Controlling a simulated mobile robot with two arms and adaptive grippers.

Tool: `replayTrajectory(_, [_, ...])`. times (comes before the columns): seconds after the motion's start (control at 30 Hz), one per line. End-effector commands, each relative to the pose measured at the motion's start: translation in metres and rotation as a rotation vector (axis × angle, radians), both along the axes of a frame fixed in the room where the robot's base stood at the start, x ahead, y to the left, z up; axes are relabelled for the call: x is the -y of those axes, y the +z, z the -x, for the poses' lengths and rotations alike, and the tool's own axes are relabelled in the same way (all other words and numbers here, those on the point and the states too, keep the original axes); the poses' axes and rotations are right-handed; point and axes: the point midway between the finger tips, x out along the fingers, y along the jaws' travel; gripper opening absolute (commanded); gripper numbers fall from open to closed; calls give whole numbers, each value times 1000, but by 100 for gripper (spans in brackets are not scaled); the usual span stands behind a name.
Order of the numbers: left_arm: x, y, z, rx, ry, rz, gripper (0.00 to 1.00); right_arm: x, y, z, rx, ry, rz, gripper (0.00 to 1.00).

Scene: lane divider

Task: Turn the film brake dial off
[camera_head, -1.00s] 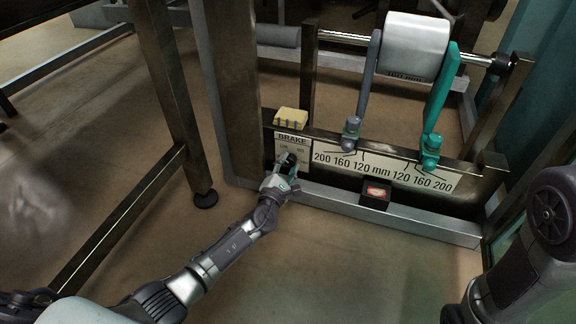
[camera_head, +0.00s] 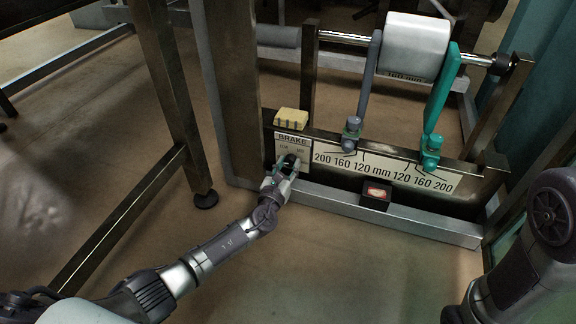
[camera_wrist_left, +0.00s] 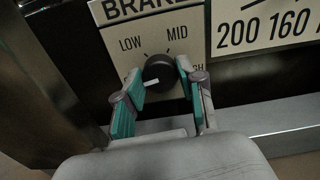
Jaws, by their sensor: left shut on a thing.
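The black film brake dial (camera_wrist_left: 160,72) sits on the white brake panel (camera_wrist_left: 118,38), under the word BRAKE, with LOW, MID and partly hidden labels around it. Its white pointer mark points to the left and slightly down, toward a label mostly hidden by a finger. In the head view the dial (camera_head: 290,160) shows small at the tip of my left gripper (camera_head: 281,174). My left gripper (camera_wrist_left: 160,82) is shut on the dial, with one teal finger pad on each side. Of my right arm only links show at the right edge; its gripper is out of view.
A yellow block (camera_head: 291,118) sits on the top edge above the brake panel. A width scale plate (camera_head: 380,168), a grey guide arm (camera_head: 366,90), a teal guide arm (camera_head: 442,100) and a white roll (camera_head: 414,45) are to the right. A small dark box (camera_head: 376,194) sits below.

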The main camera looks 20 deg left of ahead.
Motion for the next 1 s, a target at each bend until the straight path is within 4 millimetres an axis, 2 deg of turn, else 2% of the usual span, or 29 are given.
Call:
replayTrajectory(0.3, [0, -1, 0, -6, 1, 108, 4, 0, 0, 0, 0, 0, 0, 43])
replayTrajectory(0.8, [0, -1, 0, -6, 1, 129, 4, 0, 0, 0, 0, 0, 0, 43])
replayTrajectory(0.83, [0, -1, 0, -6, 1, 129, 40, 0, 0, 0, 0, 0, 0, 43])
replayTrajectory(0.97, [0, -1, 0, -6, 1, 128, 62, 0, 0, 0, 0, 0, 0, 43])
replayTrajectory(1.0, [0, -1, 0, -6, 1, 128, 64, 0, 0, 0, 0, 0, 0, 43])
